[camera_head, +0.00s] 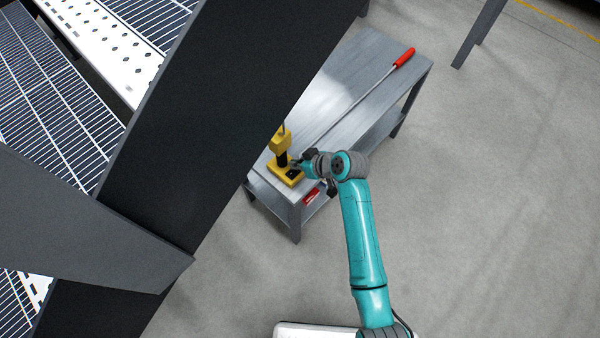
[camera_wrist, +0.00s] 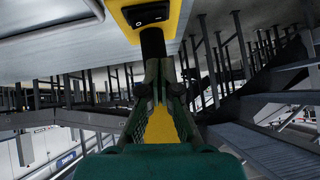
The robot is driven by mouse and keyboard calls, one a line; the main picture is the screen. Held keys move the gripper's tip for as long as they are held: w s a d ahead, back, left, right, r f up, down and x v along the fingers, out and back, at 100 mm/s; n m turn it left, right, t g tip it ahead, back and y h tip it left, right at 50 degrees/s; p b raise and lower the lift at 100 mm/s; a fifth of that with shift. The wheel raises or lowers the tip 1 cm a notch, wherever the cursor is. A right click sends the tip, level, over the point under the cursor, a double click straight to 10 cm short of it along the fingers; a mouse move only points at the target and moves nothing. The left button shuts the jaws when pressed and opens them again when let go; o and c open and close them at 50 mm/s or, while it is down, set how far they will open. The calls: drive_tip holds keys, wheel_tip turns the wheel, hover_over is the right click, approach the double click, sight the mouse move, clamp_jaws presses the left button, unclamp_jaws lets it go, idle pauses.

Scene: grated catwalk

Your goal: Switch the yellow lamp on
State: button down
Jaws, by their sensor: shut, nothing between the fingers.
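The yellow lamp (camera_head: 281,141) stands upright on the near left end of a grey metal table, with a black stem and a yellow base (camera_head: 285,174). A black rocker switch (camera_wrist: 152,14) sits on the base, seen close up at the top of the wrist view. My gripper (camera_head: 297,164) is shut and empty, just right of the lamp's stem and close to the base. In the wrist view its fingers (camera_wrist: 152,72) point toward the base and switch. I cannot tell whether the fingertips touch the lamp.
The grey table (camera_head: 352,82) holds a long rod with a red handle (camera_head: 404,58) running along it. A red object (camera_head: 312,196) shows below the tabletop edge. Large dark beams (camera_head: 220,100) cover the left. The concrete floor on the right (camera_head: 490,200) is clear.

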drive_tip(key=s+v, duration=0.1)
drive_tip(key=v, duration=0.8)
drive_tip(key=shift+s+a+r, duration=0.2)
drive_tip(key=shift+s, duration=0.1)
drive_tip(key=shift+f, duration=0.1)
drive_tip(key=s+d+f+m+t+h, duration=0.2)
drive_tip(key=s+d+f+m+t, duration=0.15)
drive_tip(key=s+d, duration=0.45)
drive_tip(key=s+d+f+m+t+h, duration=0.25)
drive_tip(key=s+d+m, duration=0.2)
drive_tip(key=s, duration=0.75)
drive_tip(key=s+d+r+m+t+h, duration=0.1)
drive_tip(key=s+d+r+t, duration=0.1)
drive_tip(key=s+r, duration=0.6)
drive_tip(key=s+d+r+t+h, duration=0.2)
drive_tip(key=s+d+r, duration=0.1)
drive_tip(key=s+r, duration=0.5)
drive_tip(key=shift+s+d+r+m, duration=0.2)
drive_tip(key=shift+s+d+m, duration=0.2)
drive_tip(key=shift+s, duration=0.45)
